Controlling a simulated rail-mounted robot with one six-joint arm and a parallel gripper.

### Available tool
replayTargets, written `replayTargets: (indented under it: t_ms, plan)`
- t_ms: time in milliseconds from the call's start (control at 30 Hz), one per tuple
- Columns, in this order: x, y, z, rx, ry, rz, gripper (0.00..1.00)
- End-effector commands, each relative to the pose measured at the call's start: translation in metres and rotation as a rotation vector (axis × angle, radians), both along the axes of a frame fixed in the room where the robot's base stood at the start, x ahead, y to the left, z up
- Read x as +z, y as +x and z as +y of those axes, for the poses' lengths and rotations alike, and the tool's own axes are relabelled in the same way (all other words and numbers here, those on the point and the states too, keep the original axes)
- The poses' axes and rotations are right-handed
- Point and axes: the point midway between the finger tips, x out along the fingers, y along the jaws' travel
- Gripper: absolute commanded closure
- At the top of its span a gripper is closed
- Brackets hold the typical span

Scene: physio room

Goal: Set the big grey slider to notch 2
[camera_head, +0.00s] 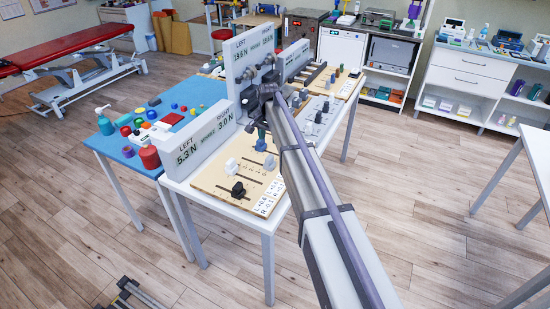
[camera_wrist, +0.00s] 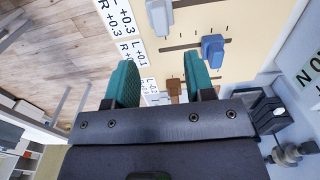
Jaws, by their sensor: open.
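The wrist view shows a wooden board (camera_wrist: 240,15) with slots and tick marks. A blue-grey slider knob (camera_wrist: 213,47) stands on it right of centre, and a paler grey knob (camera_wrist: 158,16) stands at the top. I cannot tell for sure which is the big grey slider. A brown knob (camera_wrist: 174,88) shows between my fingers. My gripper (camera_wrist: 160,80) has two teal fingers, wide apart; the right finger is close below the blue-grey knob in the picture. In the head view my gripper (camera_head: 262,138) is over the table, partly hidden by my arm.
The near board (camera_head: 215,180) carries a black knob (camera_head: 238,190) and a white knob (camera_head: 231,166). Upright display panels (camera_head: 205,140) with force readings stand beside the boards.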

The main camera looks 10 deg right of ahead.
Motion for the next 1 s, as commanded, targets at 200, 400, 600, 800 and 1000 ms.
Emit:
replayTargets:
  t_ms: [200,400,600,800,1000]
  plan:
    - [-0.038,0.000,0.000,0.002,0.000,0.000,0.51]
    - [-0.086,0.000,0.000,0.003,0.000,0.000,0.51]
    - [-0.109,0.000,0.000,0.003,0.000,0.000,0.51]
    - [-0.107,0.000,0.000,0.003,0.000,0.000,0.51]
    - [-0.106,0.000,0.000,0.004,0.000,0.000,0.64]
